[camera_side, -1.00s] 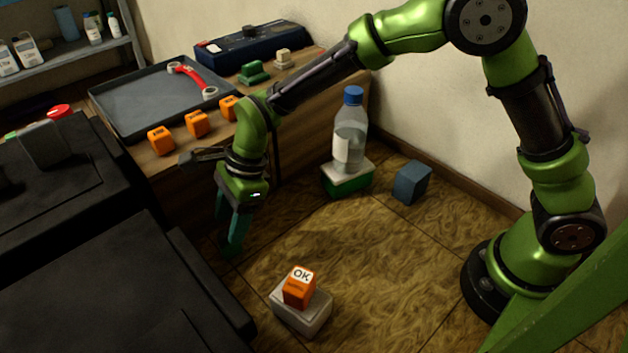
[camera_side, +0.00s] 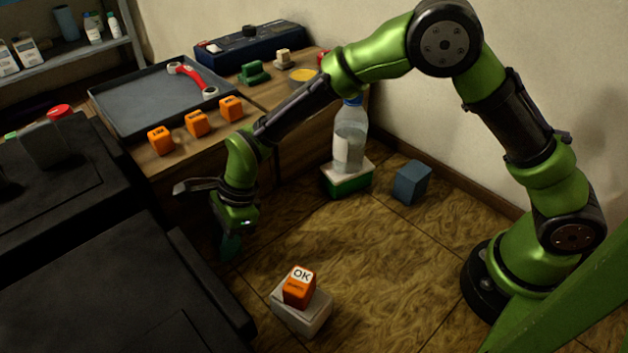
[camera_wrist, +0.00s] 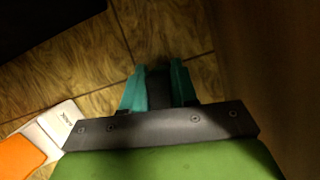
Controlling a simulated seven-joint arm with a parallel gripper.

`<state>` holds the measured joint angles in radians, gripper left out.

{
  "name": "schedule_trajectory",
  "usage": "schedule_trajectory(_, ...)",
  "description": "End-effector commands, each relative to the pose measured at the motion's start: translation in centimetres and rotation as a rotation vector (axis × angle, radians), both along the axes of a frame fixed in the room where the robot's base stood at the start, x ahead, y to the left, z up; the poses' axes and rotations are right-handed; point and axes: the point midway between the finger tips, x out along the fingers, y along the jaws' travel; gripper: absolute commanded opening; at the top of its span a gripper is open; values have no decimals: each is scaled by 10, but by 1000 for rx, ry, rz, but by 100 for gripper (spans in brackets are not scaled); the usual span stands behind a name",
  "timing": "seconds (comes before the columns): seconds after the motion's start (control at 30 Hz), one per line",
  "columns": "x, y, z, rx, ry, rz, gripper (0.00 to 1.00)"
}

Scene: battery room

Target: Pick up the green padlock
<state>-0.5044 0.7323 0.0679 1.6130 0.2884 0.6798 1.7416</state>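A small dark green object (camera_side: 253,72) lies on the wooden bench at the back in the side view; it may be the green padlock, but it is too small to be sure. My gripper (camera_side: 230,248) is well in front of it and lower, over the floor beside the bench, pointing down. In the wrist view its two teal fingers (camera_wrist: 158,70) stand apart, with a dark patch between them that I cannot make out. No green padlock shows clearly in the wrist view. My wrist hides part of the fingers in the side view.
Several orange cubes (camera_side: 197,123) line the bench edge by a grey tray (camera_side: 120,118) holding a red-handled tool. A bottle (camera_side: 349,138) stands on a green-and-white block. An orange OK cube (camera_side: 299,290) sits on a pale block. A blue cube (camera_side: 411,183) and black cabinet (camera_side: 95,285) flank the floor.

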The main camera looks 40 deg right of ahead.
Motion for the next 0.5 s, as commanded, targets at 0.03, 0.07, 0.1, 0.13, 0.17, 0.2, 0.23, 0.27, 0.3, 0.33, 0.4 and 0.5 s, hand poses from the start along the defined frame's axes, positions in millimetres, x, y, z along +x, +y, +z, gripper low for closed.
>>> schedule_trajectory(0.03,0,0,0,0,0,0,9)
schedule_trajectory(0.07,0,0,0,0,0,0,4)
schedule_trajectory(0.1,0,0,0,0,0,0,0)
schedule_trajectory(0.13,0,0,0,0,0,0,0)
schedule_trajectory(0.17,0,0,0,0,0,0,0)
schedule_trajectory(0.2,0,0,0,0,0,0,0)
schedule_trajectory(0.23,0,0,0,0,0,0,0)
schedule_trajectory(0.27,0,0,0,0,0,0,0)
schedule_trajectory(0.3,0,0,0,0,0,0,0)
schedule_trajectory(0.33,0,0,1,0,0,0,0)
schedule_trajectory(0.4,0,0,2,1,-1,1,0)
schedule_trajectory(0.5,0,0,6,1,-2,1,0)
